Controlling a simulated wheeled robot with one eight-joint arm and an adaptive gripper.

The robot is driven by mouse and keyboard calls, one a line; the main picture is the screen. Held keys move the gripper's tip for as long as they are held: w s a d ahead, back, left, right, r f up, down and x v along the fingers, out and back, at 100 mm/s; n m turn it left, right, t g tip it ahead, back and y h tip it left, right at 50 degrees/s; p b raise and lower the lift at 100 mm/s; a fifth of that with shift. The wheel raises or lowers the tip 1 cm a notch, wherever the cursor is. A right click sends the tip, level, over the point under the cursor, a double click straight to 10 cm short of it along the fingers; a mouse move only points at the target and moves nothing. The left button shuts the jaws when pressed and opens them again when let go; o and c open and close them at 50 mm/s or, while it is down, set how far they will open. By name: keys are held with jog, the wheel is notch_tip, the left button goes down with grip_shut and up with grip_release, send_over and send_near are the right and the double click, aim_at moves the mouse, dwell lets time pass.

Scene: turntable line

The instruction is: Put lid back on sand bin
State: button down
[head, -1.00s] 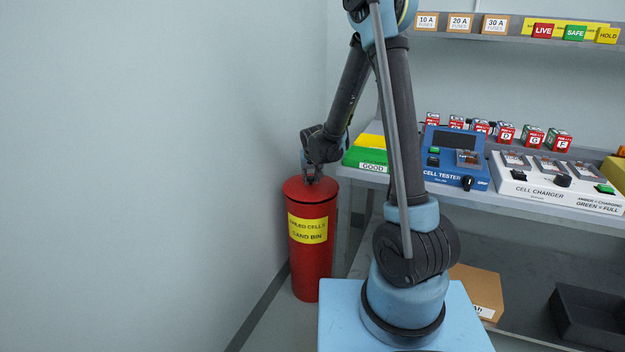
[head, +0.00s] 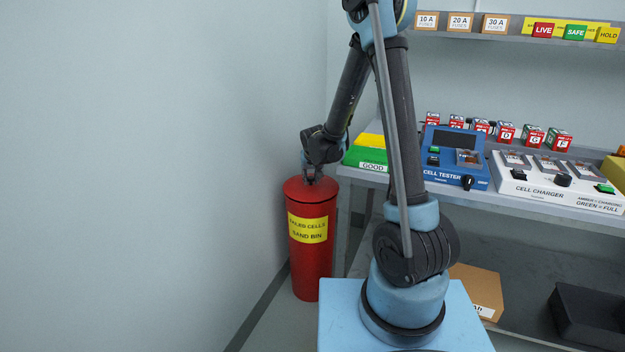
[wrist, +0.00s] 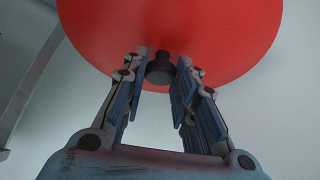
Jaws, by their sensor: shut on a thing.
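The red sand bin (head: 311,265) stands on the floor in the corner, with a yellow label reading "failed cells sand bin". Its round red lid (head: 297,190) is at the bin's top, looking level and lined up with it; I cannot tell whether it is fully seated. My gripper (head: 312,174) is above the lid, pointing down. In the wrist view, my gripper (wrist: 160,78) is shut on the lid's black knob (wrist: 160,70), with the red lid (wrist: 225,35) filling the area beyond. The bin's body is hidden there.
The workbench to the right holds a green "GOOD" tray (head: 365,158), a blue cell tester (head: 455,160) and a white cell charger (head: 540,190). A bare wall (head: 150,180) is close on the left. A cardboard box (head: 480,290) and a black bin (head: 590,315) are below.

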dwell(0.4)
jog(key=c, duration=0.7)
grip_release()
jog(key=shift+r, duration=0.15)
jog(key=shift+w+r, duration=0.1)
jog(key=shift+r, duration=3.25)
grip_shut()
jog(key=shift+f, duration=2.8)
